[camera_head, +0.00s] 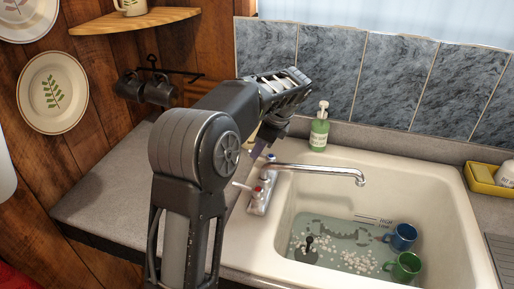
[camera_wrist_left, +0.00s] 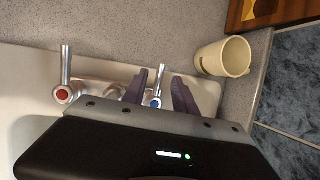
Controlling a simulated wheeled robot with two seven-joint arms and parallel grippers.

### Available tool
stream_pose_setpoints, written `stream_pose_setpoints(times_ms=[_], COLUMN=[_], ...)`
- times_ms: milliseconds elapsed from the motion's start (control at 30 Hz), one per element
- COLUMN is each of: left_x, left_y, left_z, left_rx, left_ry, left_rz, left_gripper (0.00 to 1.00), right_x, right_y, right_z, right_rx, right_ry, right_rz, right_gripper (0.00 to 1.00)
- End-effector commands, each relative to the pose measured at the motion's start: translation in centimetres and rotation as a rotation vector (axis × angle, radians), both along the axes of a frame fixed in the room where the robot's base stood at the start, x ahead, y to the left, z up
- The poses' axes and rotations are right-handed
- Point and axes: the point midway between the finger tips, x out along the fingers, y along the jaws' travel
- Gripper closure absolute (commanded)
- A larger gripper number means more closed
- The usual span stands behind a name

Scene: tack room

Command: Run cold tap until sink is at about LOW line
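The white sink (camera_head: 455,230) holds shallow water (camera_head: 345,240) with white foam. A blue mug (camera_head: 402,236) and a green mug (camera_head: 405,266) sit in it. Small level marks (camera_head: 373,219) show on the basin's back wall, too small to read. The chrome spout (camera_head: 320,170) reaches over the basin; no stream shows. The hot tap (camera_wrist_left: 64,92) has a red cap. The cold tap (camera_wrist_left: 156,100), blue-capped, stands between the purple fingers of my left gripper (camera_wrist_left: 160,92), which is open with gaps at both sides. In the head view this gripper (camera_head: 258,150) is partly hidden by my arm.
A black-handled plug (camera_head: 308,244) stands in the water. A green soap bottle (camera_head: 320,130) is behind the sink. A cream cup (camera_wrist_left: 222,58) stands close to my left fingers. A yellow tray (camera_head: 482,181) is at the right. The left counter (camera_head: 105,195) is clear.

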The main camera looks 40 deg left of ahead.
Motion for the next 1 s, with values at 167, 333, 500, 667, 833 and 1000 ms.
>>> stream_pose_setpoints(times_ms=[167,333,500,667,833,1000], left_x=[0.1,0.1,0.1,0.1,0.1,0.1], left_y=[0.7,0.8,0.8,0.8,0.8,0.8], left_z=[-1.6,-1.8,-1.8,-1.8,-1.8,-1.8], left_rx=[0.0,-0.001,-0.001,-0.001,-0.001,-0.001], left_ry=[0.001,-0.001,-0.001,-0.001,-0.001,-0.001], left_rz=[0.0,-0.001,-0.001,-0.001,-0.001,-0.001], left_gripper=[0.66,0.66,0.7,0.83,0.97,1.0], right_x=[0.0,0.0,0.0,0.0,0.0,0.0], right_y=[0.0,0.0,0.0,0.0,0.0,0.0], right_z=[0.3,0.3,0.3,0.3,0.3,0.3], right_rx=[-0.001,-0.001,-0.001,-0.001,-0.001,-0.001], right_ry=[0.001,0.001,0.001,0.001,0.001,0.001], right_rz=[-0.001,-0.001,-0.001,-0.001,-0.001,-0.001], right_gripper=[0.64,0.64,0.64,0.64,0.64,0.64])
